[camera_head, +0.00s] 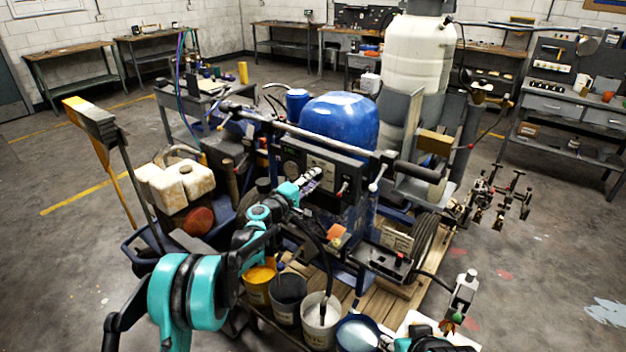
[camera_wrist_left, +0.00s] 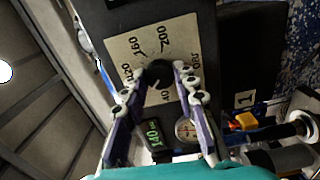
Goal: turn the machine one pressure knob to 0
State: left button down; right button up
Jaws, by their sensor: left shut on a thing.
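In the left wrist view, a black round knob (camera_wrist_left: 157,71) sits on a cream dial plate (camera_wrist_left: 124,47) with numbers including 40, 160 and 200. My left gripper (camera_wrist_left: 161,78) is shut on the knob, one finger on each side of it. The knob's pointer cannot be made out clearly. Below the plate are a green digital display (camera_wrist_left: 153,134) and a small round gauge (camera_wrist_left: 186,130). In the head view, my left gripper (camera_head: 311,180) reaches the panel of the blue machine (camera_head: 342,120) and hides the knob.
A label marked 1 (camera_wrist_left: 244,100) is beside the panel. A long handlebar (camera_head: 318,138) crosses above the panel. A yellow bucket (camera_head: 259,284) and other buckets stand below my left arm. A broom (camera_head: 104,150) leans at the left. Open floor lies at far left and right.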

pick_arm(q)
jog(key=n, duration=1.3)
jog(key=shift+n, duration=0.4)
jog(key=n, duration=0.4)
jog(key=shift+n, duration=0.3)
jog(key=c, duration=1.2)
grip_release()
jog(key=shift+s+p, duration=0.1)
jog(key=shift+p, duration=0.2)
